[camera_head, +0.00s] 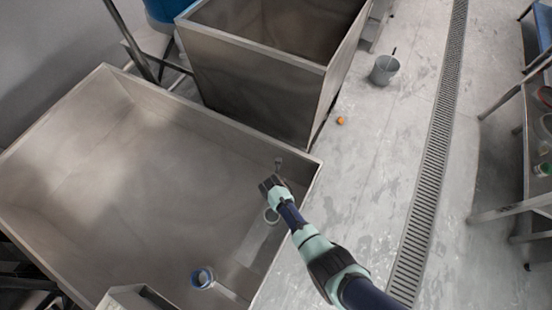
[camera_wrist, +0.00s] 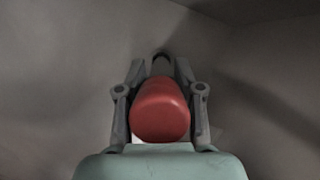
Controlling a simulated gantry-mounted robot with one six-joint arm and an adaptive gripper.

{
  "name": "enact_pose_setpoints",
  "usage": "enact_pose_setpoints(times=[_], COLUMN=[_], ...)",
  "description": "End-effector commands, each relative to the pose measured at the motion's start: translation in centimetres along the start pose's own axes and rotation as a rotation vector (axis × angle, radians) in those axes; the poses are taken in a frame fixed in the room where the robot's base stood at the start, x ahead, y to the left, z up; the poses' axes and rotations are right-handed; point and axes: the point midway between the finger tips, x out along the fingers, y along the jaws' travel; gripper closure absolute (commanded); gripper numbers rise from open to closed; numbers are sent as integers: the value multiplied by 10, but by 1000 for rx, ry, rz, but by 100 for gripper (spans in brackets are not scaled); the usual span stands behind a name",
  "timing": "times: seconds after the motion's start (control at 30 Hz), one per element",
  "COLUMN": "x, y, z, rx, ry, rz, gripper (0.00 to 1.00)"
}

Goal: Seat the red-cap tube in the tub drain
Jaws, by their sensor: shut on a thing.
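My gripper (camera_head: 269,186) reaches down into the near metal tub (camera_head: 150,170), close to its right-hand corner. In the wrist view my gripper (camera_wrist: 160,75) is shut on the red-cap tube (camera_wrist: 160,110); its rounded red end faces the camera and hides most of the tube. A dark rounded shape (camera_wrist: 160,57) shows just beyond the fingertips; I cannot tell whether it is the drain or part of the tube. In the head view a small dark fitting (camera_head: 278,163) shows beside the gripper near the tub wall. Whether the tube touches the drain is hidden.
A second metal tub (camera_head: 265,85) stands behind. A grey bucket (camera_head: 384,70) and an orange item (camera_head: 341,120) are on the floor. The tub's left part is clear.

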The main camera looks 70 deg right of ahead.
Motion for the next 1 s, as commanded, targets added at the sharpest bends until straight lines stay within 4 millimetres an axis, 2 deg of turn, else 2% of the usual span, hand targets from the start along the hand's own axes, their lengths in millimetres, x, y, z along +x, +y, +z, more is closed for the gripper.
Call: enact_pose_setpoints(times=[0.17,0.2,0.37,0.4,0.77,0.87,1.0], x=[5,5,4,4,0,-12,-41], y=[0,0,0,0,0,0,0], z=[-2,-1,-1,-1,-2,-2,-2], rx=[0,0,0,0,0,-1,0], ry=[-1,-1,-1,-1,0,-2,-2], rz=[1,1,0,0,0,2,2], gripper=[100,63,36,34,34,34,34])
